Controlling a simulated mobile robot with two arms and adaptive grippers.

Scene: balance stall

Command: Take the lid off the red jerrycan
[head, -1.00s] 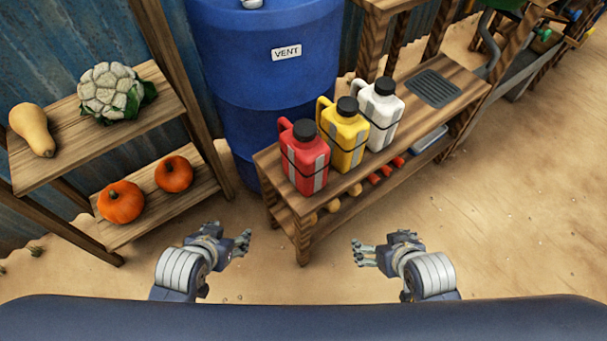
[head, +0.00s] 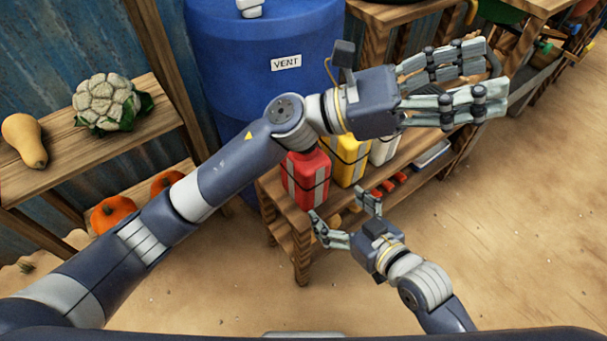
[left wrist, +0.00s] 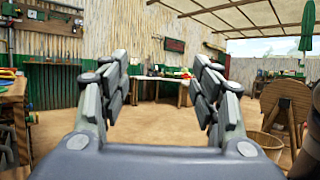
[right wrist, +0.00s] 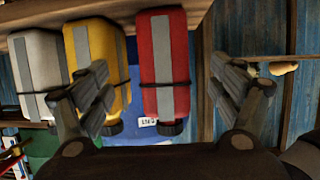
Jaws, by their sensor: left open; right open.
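The red jerrycan (head: 305,182) stands on the wooden bench, left of a yellow jerrycan (head: 347,168) and a white one (head: 384,152). My left forearm hides its top in the head view. In the right wrist view, the red jerrycan (right wrist: 164,60) appears upside down with its black lid (right wrist: 171,129) visible between my fingers. My right gripper (head: 345,207) is open and empty in front of the red jerrycan. My left gripper (head: 492,75) is open and empty, past the cans to the right. In the left wrist view nothing is between its fingers (left wrist: 160,65).
A blue barrel (head: 222,75) marked VENT stands behind the bench (head: 285,222). A shelf at the left holds a cauliflower (head: 107,103), a squash (head: 25,138) and pumpkins (head: 112,215). The sandy ground (head: 530,220) at the right is clear.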

